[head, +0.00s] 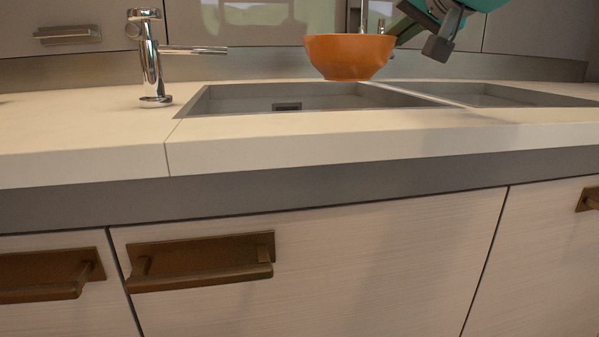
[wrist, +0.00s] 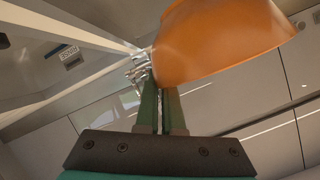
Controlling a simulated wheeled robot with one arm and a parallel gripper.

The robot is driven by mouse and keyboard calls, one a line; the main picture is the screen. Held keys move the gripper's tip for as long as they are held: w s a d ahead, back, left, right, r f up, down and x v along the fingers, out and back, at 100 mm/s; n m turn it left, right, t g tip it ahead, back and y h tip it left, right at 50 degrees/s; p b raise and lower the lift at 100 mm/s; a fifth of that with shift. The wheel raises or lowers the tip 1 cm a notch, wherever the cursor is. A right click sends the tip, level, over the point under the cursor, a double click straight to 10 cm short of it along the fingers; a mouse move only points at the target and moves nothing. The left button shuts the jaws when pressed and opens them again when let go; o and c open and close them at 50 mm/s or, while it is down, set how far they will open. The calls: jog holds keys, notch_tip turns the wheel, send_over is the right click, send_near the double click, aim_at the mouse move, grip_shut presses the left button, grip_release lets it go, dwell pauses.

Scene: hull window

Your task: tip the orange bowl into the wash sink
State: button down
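The orange bowl (head: 347,58) is upright in the head view, above the back right part of the left sink basin (head: 235,98). My gripper (head: 396,34) reaches in from the upper right, its fingers at the bowl's right rim. In the wrist view the two green fingers of my gripper (wrist: 162,92) are close together, with their tips at the edge of the bowl (wrist: 222,38). The gripper looks shut on the bowl's rim and holds it up. The bowl's inside is hidden in both views. A second basin (head: 485,96) lies to the right.
A chrome faucet (head: 150,62) stands left of the left basin, its spout pointing right. Another chrome fixture shows partly behind the bowl. The pale counter (head: 80,130) is clear at the left. Drawers with brown handles (head: 200,262) are below.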

jog(key=shift+r, duration=0.1)
jog(key=shift+r+p, duration=1.35)
jog(key=shift+r, duration=0.15)
jog(key=shift+s+f, duration=0.1)
